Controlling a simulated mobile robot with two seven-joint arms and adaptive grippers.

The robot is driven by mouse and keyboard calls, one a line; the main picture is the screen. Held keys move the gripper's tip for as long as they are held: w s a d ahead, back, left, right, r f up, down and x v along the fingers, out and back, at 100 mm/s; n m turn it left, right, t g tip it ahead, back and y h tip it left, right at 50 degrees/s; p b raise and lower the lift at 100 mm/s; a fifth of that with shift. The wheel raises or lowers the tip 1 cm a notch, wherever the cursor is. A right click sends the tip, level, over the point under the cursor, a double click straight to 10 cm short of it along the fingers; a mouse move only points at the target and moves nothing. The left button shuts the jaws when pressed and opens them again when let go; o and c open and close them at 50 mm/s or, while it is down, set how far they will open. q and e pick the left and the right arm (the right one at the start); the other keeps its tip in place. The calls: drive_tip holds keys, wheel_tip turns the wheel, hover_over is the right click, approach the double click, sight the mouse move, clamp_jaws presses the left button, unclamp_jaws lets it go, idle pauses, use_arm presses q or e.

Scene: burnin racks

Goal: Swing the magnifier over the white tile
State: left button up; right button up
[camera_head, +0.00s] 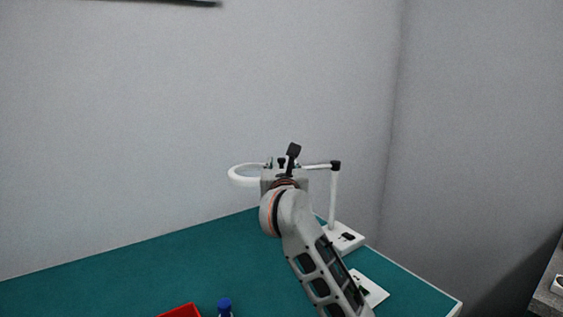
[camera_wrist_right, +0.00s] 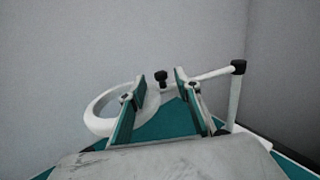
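The magnifier has a white ring head (camera_head: 240,176), a thin white arm with a dark elbow joint, and an upright post (camera_head: 333,197) on a white base at the back right of the table. In the right wrist view its ring (camera_wrist_right: 92,116) is at the left and its post at the right. My right gripper (camera_head: 282,163) is open. In the right wrist view its fingertips (camera_wrist_right: 160,84) stand apart, with a black knob (camera_wrist_right: 161,77) and part of the magnifier's arm showing between them. A white tile-like plate (camera_head: 375,293) lies right of my forearm, partly hidden. My left gripper is out of view.
A red tray (camera_head: 180,311) and a blue-capped bottle (camera_head: 225,305) are at the front edge of the head view. The green table (camera_head: 130,268) is clear at the left. Grey walls stand close behind and to the right.

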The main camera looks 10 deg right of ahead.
sight(282, 160)
drive_tip(key=shift+w+d, duration=0.2)
drive_tip(key=shift+w, duration=0.65)
drive_tip(key=shift+w+d, duration=0.15)
drive_tip(key=shift+w, duration=0.7)
clamp_jaws()
